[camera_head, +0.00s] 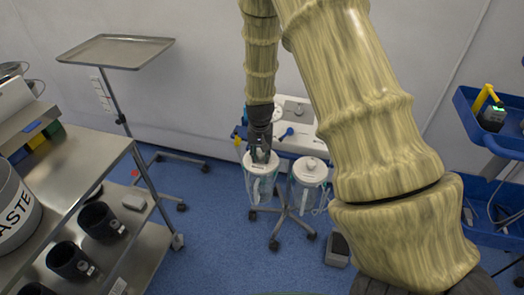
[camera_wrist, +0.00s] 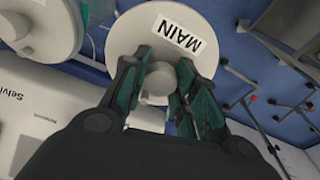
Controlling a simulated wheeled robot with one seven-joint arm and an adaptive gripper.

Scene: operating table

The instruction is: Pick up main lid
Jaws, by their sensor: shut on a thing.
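The main lid (camera_head: 250,167) is a round white disc with a central knob, at the top of the left clear canister (camera_head: 261,188) in the head view. In the wrist view the main lid (camera_wrist: 206,22) carries a white label reading MAIN. My gripper (camera_head: 261,157) points down over it. In the wrist view my gripper (camera_wrist: 160,78) has its dark green fingers on either side of the lid's knob (camera_wrist: 157,84) and is shut on it. I cannot tell whether the lid rests on the canister or is slightly raised.
A second lidded canister (camera_head: 309,174) stands close to the right, its lid (camera_wrist: 38,28) also in the wrist view. A white suction unit (camera_head: 297,112) is behind. A steel tray stand (camera_head: 116,51) and a steel cart (camera_head: 75,165) are left. Blue bins (camera_head: 490,125) are right.

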